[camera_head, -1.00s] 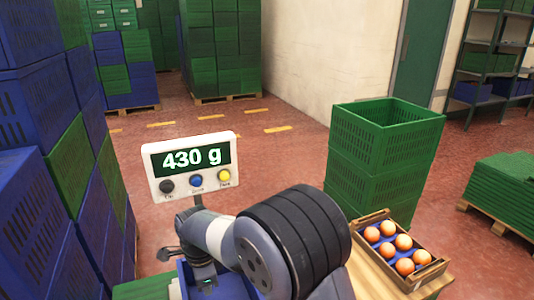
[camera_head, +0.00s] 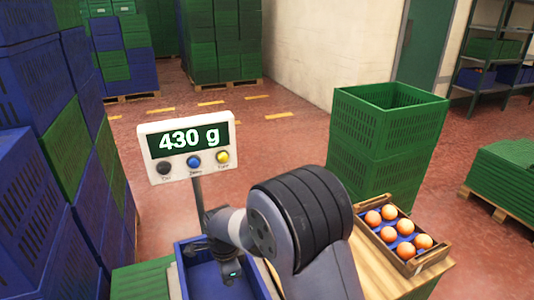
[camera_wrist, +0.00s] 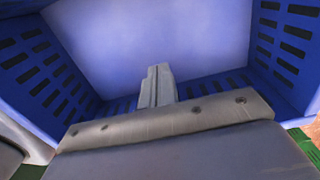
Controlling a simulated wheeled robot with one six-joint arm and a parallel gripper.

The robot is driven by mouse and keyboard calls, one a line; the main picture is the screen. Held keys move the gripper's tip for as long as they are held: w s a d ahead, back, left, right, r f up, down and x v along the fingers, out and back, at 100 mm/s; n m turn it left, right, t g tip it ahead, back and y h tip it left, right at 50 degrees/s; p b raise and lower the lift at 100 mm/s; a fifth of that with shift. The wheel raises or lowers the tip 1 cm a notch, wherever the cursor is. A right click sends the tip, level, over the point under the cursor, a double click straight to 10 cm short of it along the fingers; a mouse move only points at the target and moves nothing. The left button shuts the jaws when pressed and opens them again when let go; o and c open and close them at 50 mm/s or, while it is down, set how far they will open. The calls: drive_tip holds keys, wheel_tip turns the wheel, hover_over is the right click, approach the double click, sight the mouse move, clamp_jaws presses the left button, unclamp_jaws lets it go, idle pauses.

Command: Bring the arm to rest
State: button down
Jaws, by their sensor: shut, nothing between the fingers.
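My gripper (camera_wrist: 158,84) is shut and empty. In the wrist view its fingers stand together over a blue crate (camera_wrist: 70,75) with slotted walls, and the part of the crate floor in view looks bare. In the head view my arm reaches down toward the blue crate (camera_head: 263,287) at the bottom, and my gripper (camera_head: 231,272) shows small and dark at the crate, partly behind the arm. I cannot tell its exact height above the floor.
A scale display (camera_head: 187,146) reading 430 g stands behind the blue crate. Tall blue and green crates (camera_head: 40,190) line the left.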

drive_tip(key=shift+w+d, duration=0.3)
drive_tip(key=shift+d, duration=0.45)
drive_tip(key=shift+w+d, duration=0.35)
drive_tip(key=shift+d, duration=0.4)
drive_tip(key=shift+w+d, duration=0.3)
drive_tip(key=shift+d, duration=0.45)
